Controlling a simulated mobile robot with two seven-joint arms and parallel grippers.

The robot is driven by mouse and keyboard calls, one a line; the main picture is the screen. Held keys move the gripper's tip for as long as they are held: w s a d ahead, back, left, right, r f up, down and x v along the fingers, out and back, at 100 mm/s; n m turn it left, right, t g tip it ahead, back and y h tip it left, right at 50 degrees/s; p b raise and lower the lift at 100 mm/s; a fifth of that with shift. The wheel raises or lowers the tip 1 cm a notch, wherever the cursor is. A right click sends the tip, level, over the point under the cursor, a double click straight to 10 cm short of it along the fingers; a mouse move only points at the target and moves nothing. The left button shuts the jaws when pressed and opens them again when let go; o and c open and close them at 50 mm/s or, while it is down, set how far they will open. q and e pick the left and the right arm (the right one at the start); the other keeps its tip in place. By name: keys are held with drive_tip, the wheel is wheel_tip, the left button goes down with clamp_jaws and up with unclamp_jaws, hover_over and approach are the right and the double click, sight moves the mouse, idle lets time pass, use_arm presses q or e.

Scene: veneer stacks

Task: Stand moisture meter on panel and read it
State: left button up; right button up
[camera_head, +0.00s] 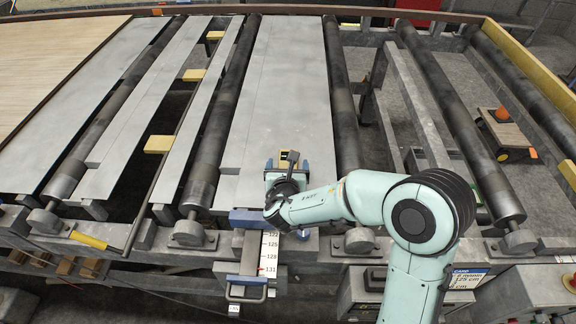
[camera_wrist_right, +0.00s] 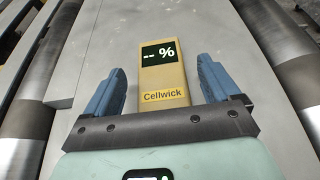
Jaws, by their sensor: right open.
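The moisture meter (camera_wrist_right: 162,75) is a tan-yellow box marked "Cellwick", with a dark display reading "-- %". It is between the two blue fingers of my right gripper (camera_wrist_right: 165,88) in the wrist view, with a gap on each side. In the head view only a small yellow and dark part of the meter (camera_head: 283,156) shows by my right gripper (camera_head: 287,165). The gripper is open over the near end of the wide grey panel (camera_head: 285,75). I cannot tell whether the meter's underside touches the panel. My left gripper is not in view.
Dark rollers (camera_head: 342,100) flank the panel. Narrower grey strips (camera_head: 150,110) and a pale wood sheet (camera_head: 50,50) lie to the left. A white scale (camera_head: 269,255) with a blue bar (camera_head: 245,217) is at the front edge. A wheeled dolly (camera_head: 507,135) stands right.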

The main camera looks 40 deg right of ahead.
drive_tip(key=shift+w+d+f, duration=0.25)
drive_tip(key=shift+w+d, duration=0.15)
drive_tip(key=shift+w, duration=0.05)
drive_tip(key=shift+r, duration=0.1)
drive_tip(key=c, duration=1.3)
